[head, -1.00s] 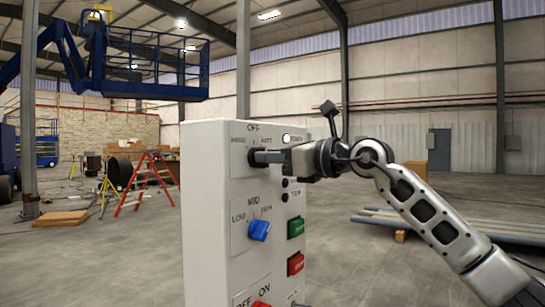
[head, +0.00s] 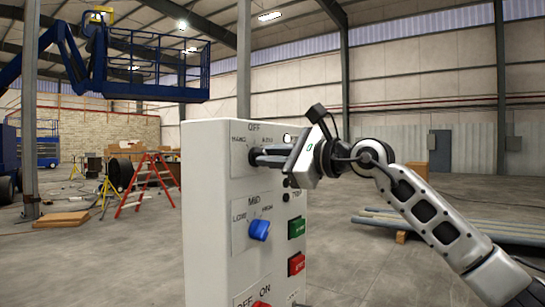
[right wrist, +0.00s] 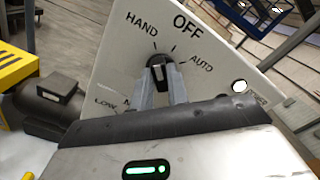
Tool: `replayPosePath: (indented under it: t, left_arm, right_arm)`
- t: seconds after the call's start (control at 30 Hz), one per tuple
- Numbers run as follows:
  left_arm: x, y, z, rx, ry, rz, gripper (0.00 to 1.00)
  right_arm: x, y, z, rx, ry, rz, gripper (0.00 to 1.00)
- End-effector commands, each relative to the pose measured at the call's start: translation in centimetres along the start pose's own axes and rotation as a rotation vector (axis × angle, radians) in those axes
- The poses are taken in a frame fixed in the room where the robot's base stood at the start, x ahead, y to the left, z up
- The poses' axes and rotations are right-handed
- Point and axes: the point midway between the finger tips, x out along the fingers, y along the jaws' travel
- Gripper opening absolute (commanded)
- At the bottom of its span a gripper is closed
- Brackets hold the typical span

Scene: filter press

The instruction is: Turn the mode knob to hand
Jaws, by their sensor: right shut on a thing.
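The black mode knob (right wrist: 158,74) sits on the white panel face (right wrist: 110,75), with HAND, OFF and AUTO labels above it. In the right wrist view its pale mark appears to point close to the HAND tick, left of the OFF tick. My right gripper (right wrist: 160,88) is shut on the knob, one finger on each side. In the head view my right gripper (head: 258,157) reaches the knob from the right, with its body rolled; the fingers hide most of the knob there. My left gripper is not in view.
Below on the panel are a blue LOW/MID/HIGH knob (head: 259,230), a green button (head: 296,227), a red button (head: 296,264) and a red knob (head: 261,303). A white lamp (head: 287,138) sits beside the mode labels. Floor right of the cabinet holds pipes (head: 440,228).

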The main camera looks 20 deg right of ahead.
Motion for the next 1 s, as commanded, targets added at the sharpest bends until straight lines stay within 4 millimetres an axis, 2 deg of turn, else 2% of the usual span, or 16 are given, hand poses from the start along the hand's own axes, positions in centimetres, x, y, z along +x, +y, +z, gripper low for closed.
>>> replayPosePath:
  t: [0.5,0.53,0.6,0.87,1.0]
  left_arm:
    - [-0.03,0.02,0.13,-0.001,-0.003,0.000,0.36]
    - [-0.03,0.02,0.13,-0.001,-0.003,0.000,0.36]
    - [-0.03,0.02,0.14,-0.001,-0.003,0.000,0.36]
    - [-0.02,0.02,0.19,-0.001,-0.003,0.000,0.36]
    - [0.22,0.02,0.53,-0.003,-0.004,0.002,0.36]
  right_arm:
    - [0.00,0.06,-0.11,-0.021,0.003,0.001,0.00]
    - [0.01,0.06,-0.11,-0.022,0.003,0.001,0.25]
    - [0.00,0.05,-0.10,-0.021,0.003,0.001,0.38]
    - [-0.05,0.02,-0.07,-0.019,0.001,0.000,0.38]
    - [-0.97,0.08,-0.19,-0.019,0.001,-0.001,0.38]
